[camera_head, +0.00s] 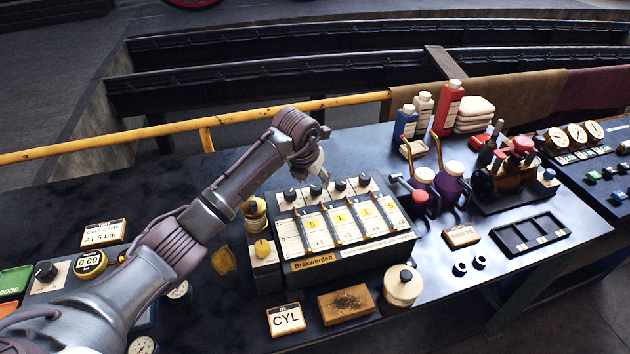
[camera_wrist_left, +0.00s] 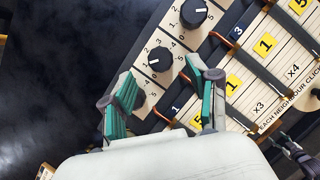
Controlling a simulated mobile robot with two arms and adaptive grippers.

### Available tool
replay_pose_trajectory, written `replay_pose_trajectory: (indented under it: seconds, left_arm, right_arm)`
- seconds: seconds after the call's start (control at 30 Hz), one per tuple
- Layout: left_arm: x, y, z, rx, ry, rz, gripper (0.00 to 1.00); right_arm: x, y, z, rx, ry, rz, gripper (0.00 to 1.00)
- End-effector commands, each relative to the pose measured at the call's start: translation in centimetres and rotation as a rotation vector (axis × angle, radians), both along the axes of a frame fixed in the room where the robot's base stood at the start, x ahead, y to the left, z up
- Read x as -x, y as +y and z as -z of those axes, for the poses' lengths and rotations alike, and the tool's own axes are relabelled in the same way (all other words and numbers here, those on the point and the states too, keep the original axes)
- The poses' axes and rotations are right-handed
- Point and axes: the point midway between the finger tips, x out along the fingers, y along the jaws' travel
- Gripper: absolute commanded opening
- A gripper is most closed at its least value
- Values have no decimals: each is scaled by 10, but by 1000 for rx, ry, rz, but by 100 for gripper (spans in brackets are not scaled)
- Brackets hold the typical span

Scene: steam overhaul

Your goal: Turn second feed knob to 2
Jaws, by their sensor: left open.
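A panel lettered "Bråkwerden" (camera_head: 314,262) stands on the bench with a row of black feed knobs along its far edge. The second feed knob from the left (camera_head: 315,190) is partly beside my left gripper; in the left wrist view it (camera_wrist_left: 160,59) has a white pointer mark and digits around it. I cannot read the set digit surely. My left gripper (camera_head: 322,176) is open just above the row; in the wrist view (camera_wrist_left: 166,88) its green-padded fingers lie apart, below the second knob. The first knob (camera_head: 290,194) is largely hidden by a finger there.
The third knob (camera_head: 340,185) stands close to the right of the second. Metal rods and yellow number cards (camera_head: 332,217) cover the panel face. A brass-topped pot (camera_head: 255,210) is at its left, with bottles (camera_head: 425,108) behind right.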

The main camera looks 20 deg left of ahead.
Motion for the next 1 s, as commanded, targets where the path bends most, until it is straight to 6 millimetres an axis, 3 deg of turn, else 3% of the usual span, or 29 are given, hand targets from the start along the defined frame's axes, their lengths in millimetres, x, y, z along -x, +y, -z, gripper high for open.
replay_pose_trajectory:
  seconds: [0.3, 0.67, 1.0]
  left_arm:
    - [-15, -2, 37, 1, 1, 0, 60]
    - [-17, -2, 42, 0, -1, 2, 58]
    - [-17, -2, 41, 1, -1, 1, 2]
  right_arm:
    - [-1, 0, -11, 0, -1, 0, 60]
    - [-2, 0, -11, 0, -2, 0, 60]
    - [-2, 1, -11, -1, -3, 0, 60]
